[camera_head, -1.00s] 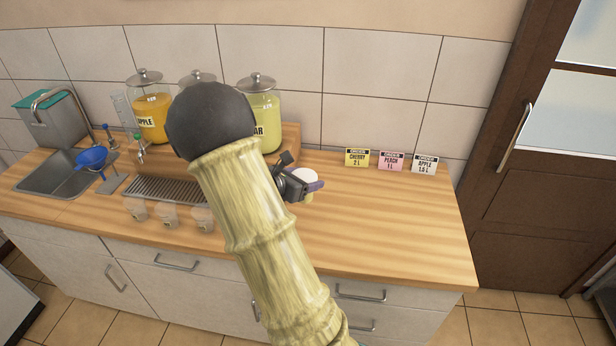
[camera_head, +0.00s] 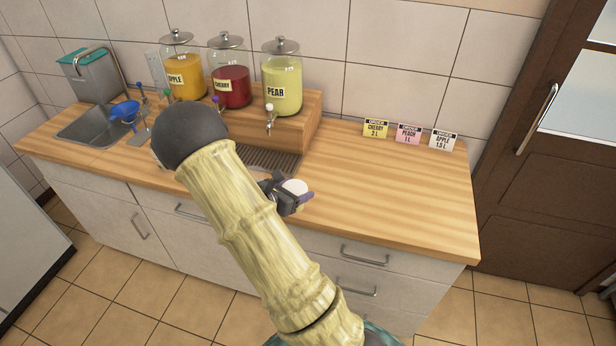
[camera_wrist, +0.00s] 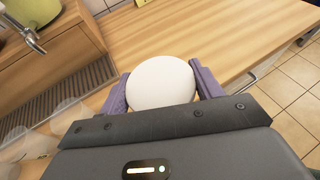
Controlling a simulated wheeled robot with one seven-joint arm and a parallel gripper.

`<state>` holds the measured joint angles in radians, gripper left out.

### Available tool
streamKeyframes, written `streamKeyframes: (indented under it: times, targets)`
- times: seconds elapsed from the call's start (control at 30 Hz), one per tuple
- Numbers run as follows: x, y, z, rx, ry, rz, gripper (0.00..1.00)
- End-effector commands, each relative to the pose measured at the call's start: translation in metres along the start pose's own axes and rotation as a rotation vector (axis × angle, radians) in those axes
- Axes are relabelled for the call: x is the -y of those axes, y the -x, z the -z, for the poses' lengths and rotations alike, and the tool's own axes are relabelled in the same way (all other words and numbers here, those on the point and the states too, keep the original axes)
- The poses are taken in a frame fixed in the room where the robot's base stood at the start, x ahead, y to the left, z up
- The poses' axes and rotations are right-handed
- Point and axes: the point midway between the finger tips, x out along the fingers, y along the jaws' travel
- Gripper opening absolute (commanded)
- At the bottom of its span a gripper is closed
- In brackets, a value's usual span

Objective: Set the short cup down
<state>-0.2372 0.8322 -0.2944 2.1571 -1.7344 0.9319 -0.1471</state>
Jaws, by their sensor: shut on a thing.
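My gripper (camera_head: 293,197) is shut on a round white thing (camera_head: 294,187), which I take to be the short cup. In the wrist view, the cup's pale, smooth round top (camera_wrist: 162,82) sits between the two purple fingers of my gripper (camera_wrist: 163,88). Its sides and base are hidden, so I cannot tell whether it touches the counter. In the head view the gripper is over the wooden counter (camera_head: 390,190), right of the drip tray (camera_head: 268,160) and towards the front edge.
Dispensers of apple (camera_head: 184,76), cherry (camera_head: 231,88) and pear (camera_head: 282,86) stand on a wooden stand at the back. Clear cups (camera_wrist: 62,118) are at left in the wrist view. Order cards (camera_head: 408,134) stand at the back right. The right-hand counter is clear.

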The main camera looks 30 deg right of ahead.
Motion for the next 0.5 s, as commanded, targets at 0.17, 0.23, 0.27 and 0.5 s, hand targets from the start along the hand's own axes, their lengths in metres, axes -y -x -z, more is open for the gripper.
streamKeyframes:
  times: [0.17, 0.23, 0.27, 0.5]
  targets:
    - [-0.014, 0.015, 0.062, 0.000, 0.035, -0.062, 0.36]
    - [-0.019, 0.023, 0.092, 0.002, 0.051, -0.096, 0.36]
    - [-0.021, 0.027, 0.107, 0.002, 0.058, -0.112, 0.36]
    - [-0.018, 0.059, 0.229, 0.003, 0.116, -0.252, 0.36]
